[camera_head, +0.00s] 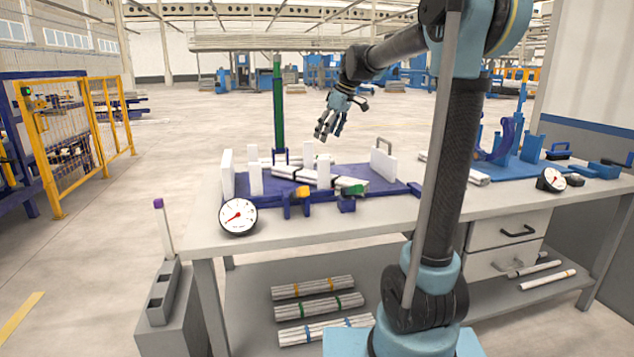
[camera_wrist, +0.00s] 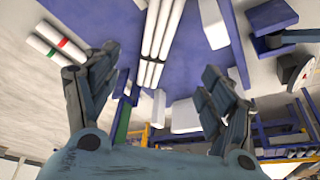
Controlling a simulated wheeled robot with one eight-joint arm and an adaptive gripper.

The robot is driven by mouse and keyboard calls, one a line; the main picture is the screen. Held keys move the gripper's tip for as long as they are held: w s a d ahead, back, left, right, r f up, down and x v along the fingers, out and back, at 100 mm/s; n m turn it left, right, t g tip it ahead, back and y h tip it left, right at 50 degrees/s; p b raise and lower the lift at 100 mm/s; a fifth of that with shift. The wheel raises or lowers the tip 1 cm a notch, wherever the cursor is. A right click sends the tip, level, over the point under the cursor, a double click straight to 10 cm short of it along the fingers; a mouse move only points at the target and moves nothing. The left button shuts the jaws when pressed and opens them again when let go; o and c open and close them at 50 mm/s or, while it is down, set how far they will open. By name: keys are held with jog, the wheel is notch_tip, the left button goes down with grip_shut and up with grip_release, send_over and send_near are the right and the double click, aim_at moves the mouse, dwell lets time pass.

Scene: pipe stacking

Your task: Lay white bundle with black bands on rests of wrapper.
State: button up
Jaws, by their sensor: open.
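The white bundle with black bands (camera_head: 322,180) lies slanted on a blue base with white upright plates. In the wrist view, the bundle (camera_wrist: 163,32) runs away from me between the fingers, with a dark band across it. My gripper (camera_head: 329,133) hangs above and behind the base, fingers spread and empty. In the wrist view, the gripper (camera_wrist: 163,82) has a wide gap between its fingers, apart from the bundle. A blue fixture with uprights (camera_head: 530,148), perhaps the wrapper, stands at the right of the bench; my arm partly hides that side, and its rests are not clear.
Dial gauges stand at the bench front, left (camera_head: 238,216) and right (camera_head: 551,180). A green post (camera_head: 278,110) rises behind the blue base. Banded bundles (camera_head: 318,306) lie on the lower shelf. The bench front strip (camera_head: 300,236) is mostly clear.

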send_over(313, 172)
jog(key=s+d, duration=0.1)
jog(key=d, duration=0.1)
notch_tip(313, 172, down, 11)
jog(key=shift+s+a, duration=0.1)
jog(key=shift+s, duration=0.05)
jog(key=shift+x, duration=2.7)
jog(key=c, duration=1.5)
